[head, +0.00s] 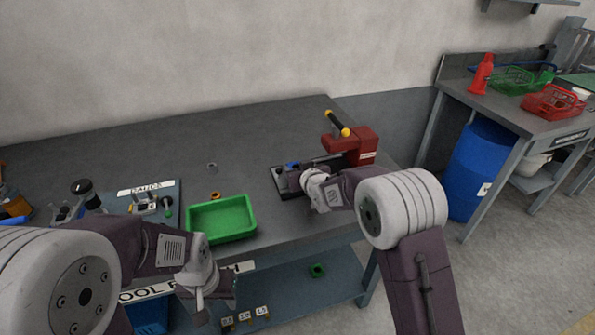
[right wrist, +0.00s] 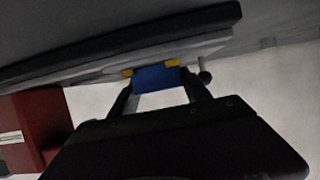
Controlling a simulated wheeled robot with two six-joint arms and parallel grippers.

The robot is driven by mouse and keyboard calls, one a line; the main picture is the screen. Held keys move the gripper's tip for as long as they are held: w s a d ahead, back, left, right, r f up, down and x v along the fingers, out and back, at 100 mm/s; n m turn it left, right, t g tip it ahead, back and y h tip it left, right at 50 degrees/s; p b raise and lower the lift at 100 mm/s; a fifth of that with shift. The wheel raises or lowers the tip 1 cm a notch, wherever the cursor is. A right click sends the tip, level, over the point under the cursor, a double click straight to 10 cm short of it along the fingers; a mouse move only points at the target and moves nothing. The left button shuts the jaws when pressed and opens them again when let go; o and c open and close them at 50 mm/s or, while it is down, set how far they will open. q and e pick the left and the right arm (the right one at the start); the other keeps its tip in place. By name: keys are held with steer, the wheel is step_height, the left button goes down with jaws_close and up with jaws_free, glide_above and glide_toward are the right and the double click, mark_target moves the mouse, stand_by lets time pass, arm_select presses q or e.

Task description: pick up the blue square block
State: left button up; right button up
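The blue square block (right wrist: 157,79) shows in the right wrist view between the two fingers of my right gripper (right wrist: 158,88), close to both fingertips. Small yellow pieces sit at its upper corners. Whether the fingers press on it cannot be seen. In the head view the blue block (head: 292,165) is a small patch on the dark plate (head: 281,181), by my right gripper (head: 300,172), whose fingers are mostly hidden. My left gripper (head: 207,303) hangs low at the table's front edge, away from the block; its opening is unclear.
A red machine (head: 352,143) with a yellow-ended bar stands just behind the plate. A green tray (head: 221,219) lies left of it, with a small orange ring (head: 215,195) nearby. The table's back middle (head: 120,155) is mostly clear. A blue barrel (head: 478,168) stands at right.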

jaws_close()
step_height(320, 180, up, 10)
steer(key=shift+p, duration=1)
